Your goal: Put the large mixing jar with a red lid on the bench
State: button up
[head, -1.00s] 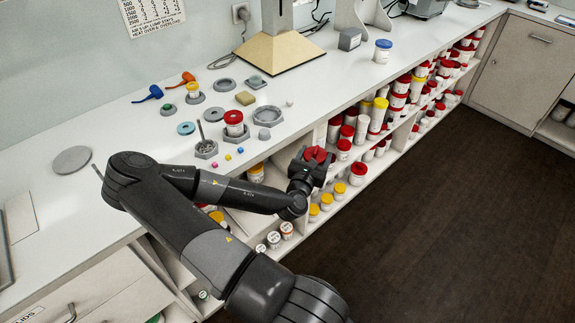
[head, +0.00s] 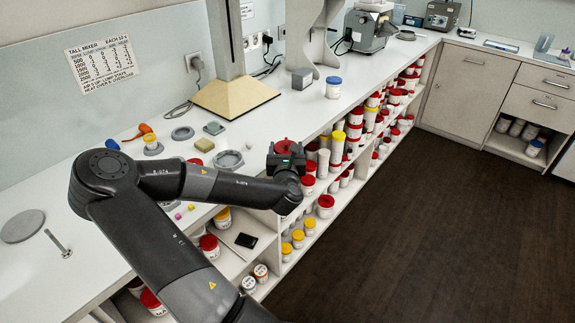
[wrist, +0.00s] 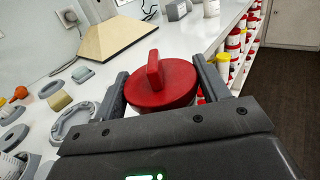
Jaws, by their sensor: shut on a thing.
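The large mixing jar with a red lid (wrist: 165,82) is between the two fingers of my gripper (wrist: 158,95) in the wrist view. Its round red lid has an upright ridge, and a strip of white body shows below it. In the head view the red lid (head: 284,146) shows just above my gripper (head: 287,160), near the front edge of the bench (head: 130,152). My gripper is shut on the jar. The jar's lower part is hidden, so I cannot tell its height over the bench.
A blue-lidded jar (head: 333,88) and a beige-based stand (head: 235,96) are farther back. Shelves under the bench hold several jars. Bare bench shows between these.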

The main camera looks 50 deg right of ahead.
jog(key=w+a+r+n+t+y, duration=0.3)
jog(key=w+a+r+n+y, duration=0.15)
jog(key=w+y, duration=0.35)
jog(key=w+a+r+n+t+y, duration=0.35)
jog(key=w+n+y, duration=0.25)
jog(key=w, duration=0.4)
jog(key=shift+s+a+f, duration=0.1)
jog(key=shift+a+f, duration=0.05)
jog(key=shift+f, duration=1.1)
jog(key=shift+w+a+f, duration=0.1)
jog(key=shift+a+f, duration=0.05)
jog(key=shift+f, duration=1.15)
jog(key=shift+s+a+f, duration=0.1)
jog(key=shift+a+f, duration=0.05)
jog(key=shift+f, duration=1.1)
jog(key=o, duration=1.4)
jog(key=shift+f, duration=0.1)
jog(key=shift+c, duration=0.2)
jog(key=shift+s, duration=0.1)
jog(key=s, duration=1)
jog(key=shift+s, duration=0.35)
